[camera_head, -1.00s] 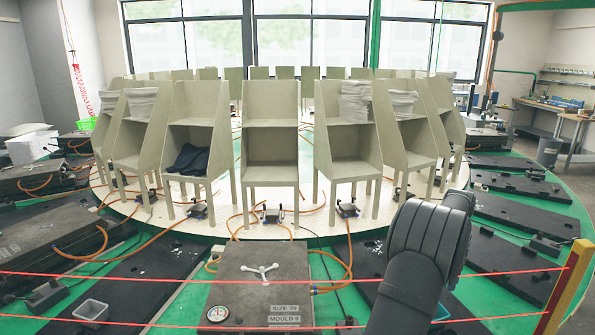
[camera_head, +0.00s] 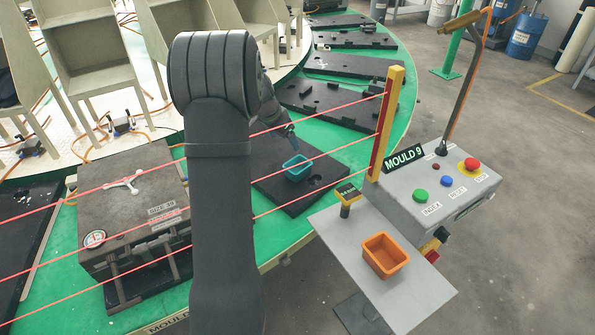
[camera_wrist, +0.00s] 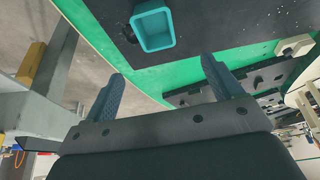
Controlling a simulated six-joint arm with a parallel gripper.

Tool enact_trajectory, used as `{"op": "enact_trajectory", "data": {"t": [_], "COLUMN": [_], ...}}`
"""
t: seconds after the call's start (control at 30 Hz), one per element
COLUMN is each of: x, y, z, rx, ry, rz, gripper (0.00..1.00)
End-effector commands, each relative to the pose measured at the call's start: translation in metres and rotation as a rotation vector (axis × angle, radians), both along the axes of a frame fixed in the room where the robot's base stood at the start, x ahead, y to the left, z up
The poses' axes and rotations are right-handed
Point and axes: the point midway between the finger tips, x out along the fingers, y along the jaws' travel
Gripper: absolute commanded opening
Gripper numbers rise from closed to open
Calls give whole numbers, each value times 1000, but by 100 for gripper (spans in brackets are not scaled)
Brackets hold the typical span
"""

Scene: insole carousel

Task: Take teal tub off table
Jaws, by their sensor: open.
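The teal tub (camera_head: 297,167) is a small open box standing on a black mould plate (camera_head: 330,170) on the green carousel table. It also shows in the wrist view (camera_wrist: 153,27), upper middle, beyond the fingertips. My gripper (camera_wrist: 168,80) is open and empty, its two dark fingers spread wide with the tub apart from them. In the head view, a dark fingertip shows just above and behind the tub, while most of my gripper is hidden behind my arm.
Red cords run from a yellow post (camera_head: 388,120) across the view in front of the tub. An orange tub (camera_head: 385,256) sits on a grey shelf (camera_head: 335,225) by the button console (camera_head: 440,190). A metal mould box (camera_head: 130,215) stands left of my arm.

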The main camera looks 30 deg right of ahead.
Motion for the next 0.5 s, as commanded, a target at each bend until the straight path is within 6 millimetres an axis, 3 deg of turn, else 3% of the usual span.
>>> {"op": "enact_trajectory", "data": {"t": [0.3, 0.5], "x": [5, 9], "y": [-26, -37], "z": [-66, -94], "rx": [4, 4], "ry": [4, 2], "rz": [-4, -4], "gripper": [84, 84]}}
